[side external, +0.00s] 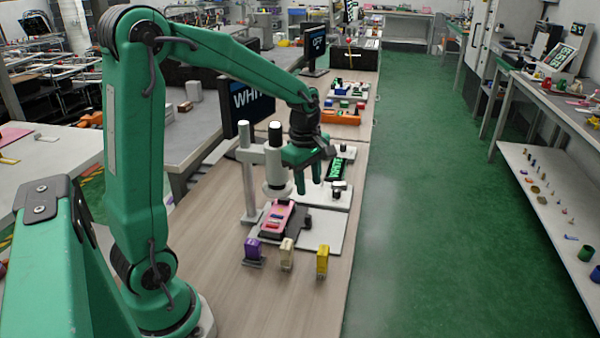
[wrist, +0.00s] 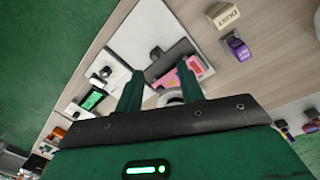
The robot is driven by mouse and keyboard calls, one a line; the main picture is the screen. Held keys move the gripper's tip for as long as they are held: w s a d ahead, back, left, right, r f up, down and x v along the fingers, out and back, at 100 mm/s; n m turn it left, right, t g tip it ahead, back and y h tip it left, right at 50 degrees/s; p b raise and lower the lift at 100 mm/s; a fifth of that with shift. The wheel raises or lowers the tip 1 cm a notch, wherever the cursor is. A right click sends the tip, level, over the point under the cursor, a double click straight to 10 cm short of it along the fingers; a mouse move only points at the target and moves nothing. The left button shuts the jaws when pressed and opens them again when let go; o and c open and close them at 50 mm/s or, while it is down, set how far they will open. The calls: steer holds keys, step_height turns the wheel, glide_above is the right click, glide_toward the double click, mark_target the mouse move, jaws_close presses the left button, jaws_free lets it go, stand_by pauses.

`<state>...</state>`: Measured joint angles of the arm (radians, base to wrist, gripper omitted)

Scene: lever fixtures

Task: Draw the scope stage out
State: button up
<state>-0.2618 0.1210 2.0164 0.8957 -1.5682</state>
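The white scope (side external: 248,165) stands on a pale base plate (side external: 324,238) on the bench. Its stage (side external: 270,232) is a dark slab carrying a pink slide piece (side external: 277,214). A small dark knob (side external: 307,222) sits at the stage's right side. In the wrist view the stage (wrist: 168,60) shows beyond my fingers, with the pink piece (wrist: 190,82) partly hidden by the right finger. My gripper (side external: 316,178) is open and empty, pointing down, above and beyond the stage, just right of the scope head. Its fingers (wrist: 160,78) are spread in the wrist view.
Purple (side external: 252,250), cream (side external: 287,254) and yellow (side external: 322,261) labelled blocks stand in front of the base plate. A green-lit display (side external: 337,168) lies behind it. A monitor (side external: 248,105) stands at the left. The green floor is right of the bench edge.

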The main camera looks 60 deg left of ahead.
mark_target(308, 215)
steer(key=w+a+f+n, duration=0.1)
steer(key=f+n, duration=0.1)
steer(key=w+a+f+n, duration=0.1)
steer(key=f+n, duration=0.1)
steer(key=a+f+n+g, duration=0.1)
steer(key=a+f+n, duration=0.1)
steer(key=shift+w, duration=0.4)
steer(key=shift+f, duration=0.15)
steer(key=shift+f, duration=3.8)
jaws_close()
